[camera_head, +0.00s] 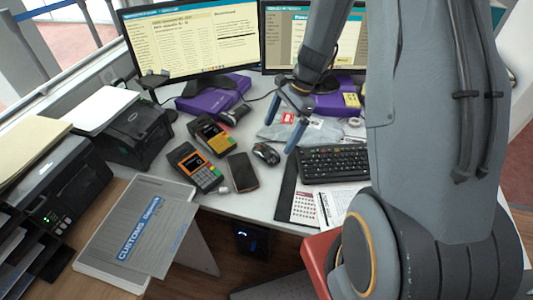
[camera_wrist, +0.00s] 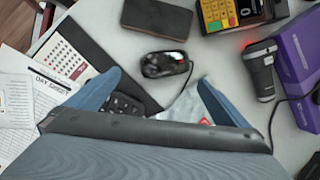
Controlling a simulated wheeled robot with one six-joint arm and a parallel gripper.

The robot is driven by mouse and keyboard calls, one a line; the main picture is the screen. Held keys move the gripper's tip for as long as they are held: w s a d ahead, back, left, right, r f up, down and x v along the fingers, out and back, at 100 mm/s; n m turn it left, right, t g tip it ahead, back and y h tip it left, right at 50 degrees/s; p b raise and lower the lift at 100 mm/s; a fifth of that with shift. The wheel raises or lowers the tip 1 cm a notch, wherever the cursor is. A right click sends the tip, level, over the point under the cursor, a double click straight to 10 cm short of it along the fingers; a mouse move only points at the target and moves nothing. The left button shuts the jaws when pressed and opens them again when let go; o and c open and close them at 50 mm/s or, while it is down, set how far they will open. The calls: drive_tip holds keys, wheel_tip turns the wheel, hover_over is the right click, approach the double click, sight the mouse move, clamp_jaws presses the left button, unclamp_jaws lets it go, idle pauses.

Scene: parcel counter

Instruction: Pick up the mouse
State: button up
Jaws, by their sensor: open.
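The mouse (camera_head: 266,154) is small and black with grey parts. It lies on the white desk between a dark phone and the keyboard. In the wrist view the mouse (camera_wrist: 163,64) lies ahead of my fingertips, about midway between their lines, with a thin cable running from it. My gripper (camera_head: 284,125) is above the desk, behind the mouse in the head view. Its two blue fingers are spread apart with nothing between them; they also show in the wrist view (camera_wrist: 160,82). The gripper and the mouse are apart.
A phone (camera_head: 242,172), card terminals (camera_head: 195,168) and a handheld scanner (camera_wrist: 262,72) lie around the mouse. The keyboard (camera_head: 333,162) and a grey plastic mailer (camera_head: 305,130) are close by. Bare desk shows around the mouse.

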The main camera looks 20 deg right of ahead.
sight(269, 149)
drive_tip(key=shift+m, duration=0.6)
drive_tip(key=shift+w+p+x, duration=0.25)
drive_tip(key=shift+p+x, duration=0.35)
drive_tip(key=shift+x, duration=1.55)
drive_tip(key=shift+w+p+x, duration=0.2)
drive_tip(key=shift+p+x, duration=0.35)
drive_tip(key=shift+x, duration=1.6)
drive_tip(key=shift+c, duration=0.3)
drive_tip(key=c, duration=0.9)
drive_tip(key=shift+r, duration=0.1)
drive_tip(key=shift+c, duration=0.2)
